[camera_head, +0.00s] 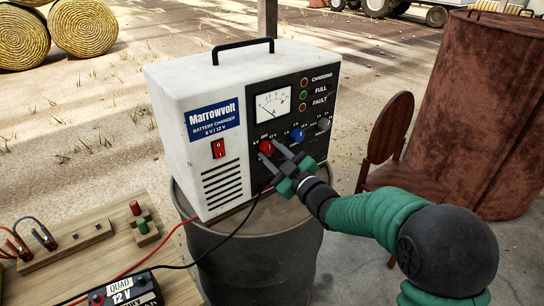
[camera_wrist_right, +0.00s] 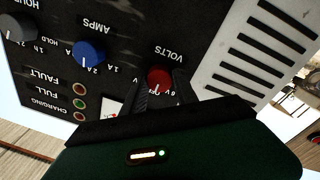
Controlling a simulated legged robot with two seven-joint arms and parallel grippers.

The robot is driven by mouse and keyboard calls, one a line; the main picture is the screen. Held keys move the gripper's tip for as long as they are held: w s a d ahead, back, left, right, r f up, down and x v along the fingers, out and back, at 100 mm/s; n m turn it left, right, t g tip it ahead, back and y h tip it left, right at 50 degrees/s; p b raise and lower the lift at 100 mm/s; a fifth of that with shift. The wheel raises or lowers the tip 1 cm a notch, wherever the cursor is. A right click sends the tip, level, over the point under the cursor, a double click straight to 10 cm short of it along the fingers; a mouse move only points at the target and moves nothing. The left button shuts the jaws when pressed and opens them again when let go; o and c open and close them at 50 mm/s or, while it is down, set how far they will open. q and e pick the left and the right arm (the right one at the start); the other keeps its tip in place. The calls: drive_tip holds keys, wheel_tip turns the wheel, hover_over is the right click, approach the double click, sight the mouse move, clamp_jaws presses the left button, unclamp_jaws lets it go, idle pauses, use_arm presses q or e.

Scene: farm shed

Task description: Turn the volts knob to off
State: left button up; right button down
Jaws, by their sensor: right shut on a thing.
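The battery charger (camera_head: 165,90) is a white box with a black front panel, upright on a dark drum. Its red volts knob (camera_head: 265,146) is at the panel's lower left, with OFF printed just above it. The red knob also shows in the right wrist view (camera_wrist_right: 158,77), upside down, below the VOLTS label. My right gripper (camera_head: 270,150) is shut on the red knob, one finger on each side. The fingers and gripper body hide part of the dial markings, and I cannot tell clearly where the knob points. My left gripper is not in view.
A blue amps knob (camera_head: 298,134) and a grey hour knob (camera_head: 323,124) sit right of the red one. A red rocker switch (camera_head: 218,149) is on the white front. The drum (camera_head: 250,265) stands beside a wooden bench (camera_head: 70,270) with cables. A brown chair (camera_head: 388,130) is at right.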

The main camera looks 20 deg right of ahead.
drive_tip(key=shift+f, duration=0.25)
drive_tip(key=c, duration=1.3)
unclamp_jaws()
drive_tip(key=shift+c, duration=0.2)
drive_tip(key=o, duration=0.4)
drive_tip(key=shift+r, duration=0.15)
drive_tip(key=v, duration=1.7)
